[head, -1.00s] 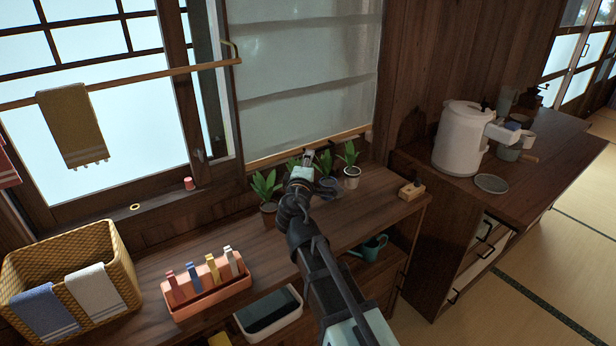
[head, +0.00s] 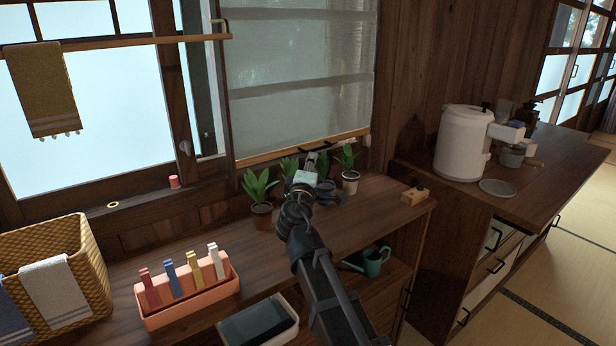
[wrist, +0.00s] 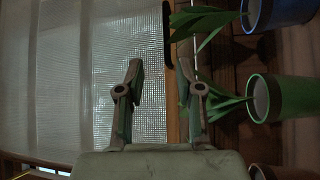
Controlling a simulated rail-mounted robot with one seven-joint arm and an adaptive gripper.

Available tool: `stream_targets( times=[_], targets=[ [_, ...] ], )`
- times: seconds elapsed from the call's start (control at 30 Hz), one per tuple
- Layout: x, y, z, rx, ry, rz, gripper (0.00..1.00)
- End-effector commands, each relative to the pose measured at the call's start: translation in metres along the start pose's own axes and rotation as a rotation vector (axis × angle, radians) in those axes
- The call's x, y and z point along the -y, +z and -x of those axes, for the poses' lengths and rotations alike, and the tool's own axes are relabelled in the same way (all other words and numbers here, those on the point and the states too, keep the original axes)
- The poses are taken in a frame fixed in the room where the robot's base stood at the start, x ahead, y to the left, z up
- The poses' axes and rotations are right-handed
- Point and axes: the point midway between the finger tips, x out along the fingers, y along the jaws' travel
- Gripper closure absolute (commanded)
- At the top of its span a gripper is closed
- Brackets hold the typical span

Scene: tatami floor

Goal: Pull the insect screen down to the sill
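The insect screen (head: 300,95), a pale grey mesh with horizontal folds, hangs in the right part of the window. Its tan bottom bar (head: 268,154) hangs low, just above the potted plants, and carries a black handle (head: 313,148). In the wrist view the screen's mesh (wrist: 150,110) fills the left, with the bar (wrist: 173,122) upright in the picture and the black handle (wrist: 167,35) near the top. My gripper (wrist: 160,75) is open, its fingers apart and the bar showing between them, closer to the right finger. I cannot tell contact. The sill below the screen is largely hidden.
Several potted plants, including a left one (head: 262,205) and a white-potted one (head: 350,180), stand close to my gripper. A coral tray (head: 187,295) and a woven basket (head: 95,265) sit left on the wooden counter. A white water boiler (head: 462,143) stands right.

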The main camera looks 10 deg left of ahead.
Motion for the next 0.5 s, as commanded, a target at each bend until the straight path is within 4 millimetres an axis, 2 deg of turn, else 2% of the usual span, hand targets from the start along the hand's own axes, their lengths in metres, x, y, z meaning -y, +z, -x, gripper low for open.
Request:
stream_targets(
  times=[0.03, 0.17, 0.2, 0.5],
  targets=[
    [0.01, 0.003, 0.002, 0.002, 0.005, -0.003, 0.64],
    [0.022, 0.008, 0.003, 0.005, 0.012, -0.006, 0.64],
    [0.013, 0.005, -0.011, 0.006, 0.011, -0.005, 0.64],
    [0.012, 0.005, -0.067, 0.006, 0.01, -0.005, 0.64]
  ],
)
